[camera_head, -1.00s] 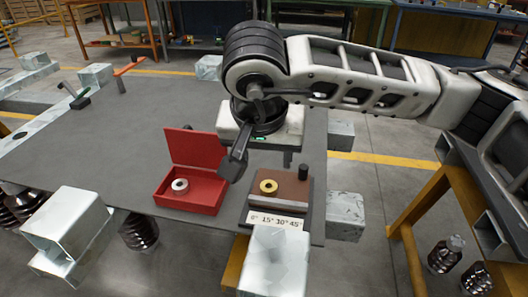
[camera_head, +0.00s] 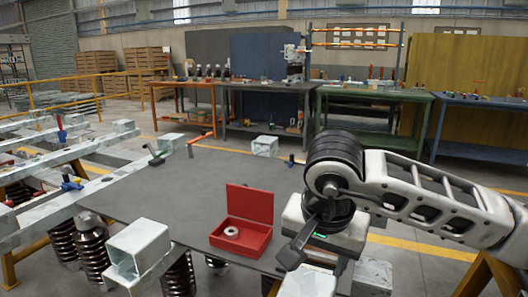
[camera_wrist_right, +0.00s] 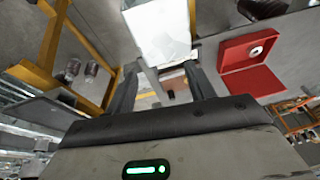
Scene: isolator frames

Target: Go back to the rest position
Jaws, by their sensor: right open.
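My right gripper (camera_head: 292,258) hangs from the white right arm, to the right of the open red box (camera_head: 240,243) and apart from it in the head view. In the right wrist view, the fingers of this gripper (camera_wrist_right: 163,90) stand apart with nothing held between them. The red box (camera_wrist_right: 250,82) also shows there, off to the right. A white ring (camera_head: 231,232) lies in the box. My left gripper is not in view.
The grey table (camera_head: 150,195) carries the box and has much clear surface to the left. Pale square beams (camera_head: 140,245) stand at its near edge. A green bench (camera_head: 370,97) and a blue bench (camera_head: 470,101) stand farther back.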

